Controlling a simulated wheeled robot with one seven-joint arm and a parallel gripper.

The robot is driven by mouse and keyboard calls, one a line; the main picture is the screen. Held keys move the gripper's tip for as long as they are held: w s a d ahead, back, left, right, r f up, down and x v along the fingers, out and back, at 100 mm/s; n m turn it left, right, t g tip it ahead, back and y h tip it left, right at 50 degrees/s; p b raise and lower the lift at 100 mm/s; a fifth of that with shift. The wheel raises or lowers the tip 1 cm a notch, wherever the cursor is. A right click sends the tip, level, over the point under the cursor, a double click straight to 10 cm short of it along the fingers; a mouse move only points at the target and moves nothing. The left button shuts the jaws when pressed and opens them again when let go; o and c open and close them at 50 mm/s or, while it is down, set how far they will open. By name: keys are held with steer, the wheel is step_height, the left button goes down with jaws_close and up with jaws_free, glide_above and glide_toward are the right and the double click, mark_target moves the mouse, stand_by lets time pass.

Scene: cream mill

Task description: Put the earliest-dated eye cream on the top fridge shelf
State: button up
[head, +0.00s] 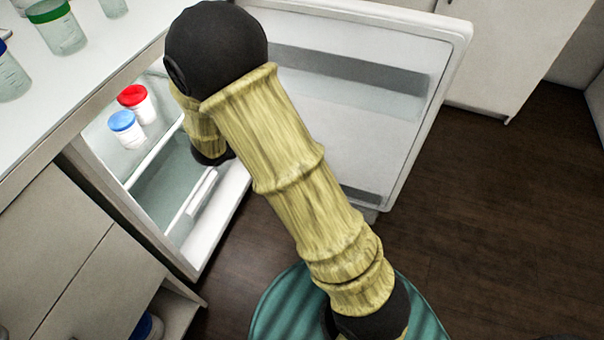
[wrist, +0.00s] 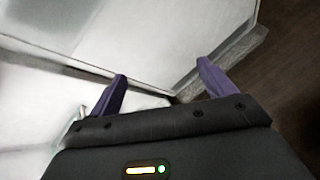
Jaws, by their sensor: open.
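The fridge stands open under the counter, and its top shelf (head: 113,150) shows in the head view. A white jar with a red lid (head: 138,104) and a white jar with a blue lid (head: 126,129) stand upright on that shelf. Their labels and dates are too small to read. My gripper (wrist: 162,78) shows in the wrist view with two purple fingers apart and nothing between them. In the head view my arm hides it. White surfaces and an edge, seemingly of the fridge, lie beyond the fingers.
The fridge door (head: 392,110) is swung wide to the right. Clear green-tinted containers (head: 62,34) stand on the white counter (head: 95,62) at upper left. A blue-lidded object (head: 150,326) sits low beneath the drawers. The dark wooden floor (head: 500,220) at right is clear.

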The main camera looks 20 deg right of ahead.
steer(key=s+d+r+m+g+y, duration=0.1)
steer(key=s+m+y, duration=0.3)
steer(key=s+m, duration=0.5)
steer(key=s+d+r+m+g+y, duration=0.1)
steer(key=s+r+m+g+y, duration=0.1)
steer(key=s+m+y, duration=0.3)
steer(key=s+m+g, duration=0.1)
steer(key=s+m, duration=0.3)
steer(key=m, duration=0.2)
steer(key=shift+s+d+r+m+g, duration=0.25)
steer(key=shift+s+d+m+g, duration=0.05)
steer(key=shift+s+d+g, duration=0.1)
steer(key=p+v, duration=0.2)
steer(key=w+p+v, duration=0.1)
steer(key=p+v, duration=0.2)
steer(key=shift+w+r, duration=0.1)
steer(key=shift+r, duration=0.05)
